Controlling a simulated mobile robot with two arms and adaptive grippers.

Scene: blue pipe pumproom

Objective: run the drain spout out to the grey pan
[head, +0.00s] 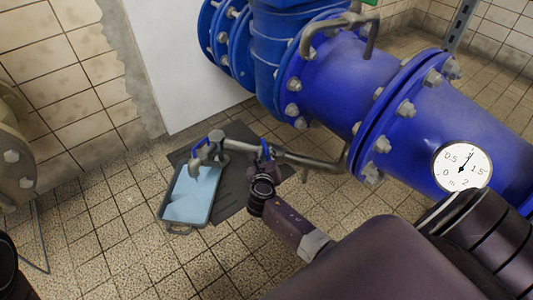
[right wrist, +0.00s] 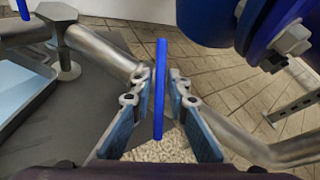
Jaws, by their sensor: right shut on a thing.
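The drain spout (head: 312,161) is a bare metal pipe running left from under the blue pipe. Its outer end, with an elbow and a short downward piece, overlaps the upper part of the grey pan (head: 206,214) in the head view. The pan has a light blue inside and lies on the floor. In the right wrist view the spout (right wrist: 105,52) crosses behind my fingers, with the pan (right wrist: 38,98) at the left. My right gripper (head: 265,165) is shut on an upright blue handle (right wrist: 160,85) at the spout. My left gripper is out of view.
A dark grey mat (head: 234,192) lies beside and under the pan. The large blue flanged pipe (head: 350,80) with a round gauge (head: 462,167) stands at the right. The tiled floor (head: 120,235) left of the pan is clear.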

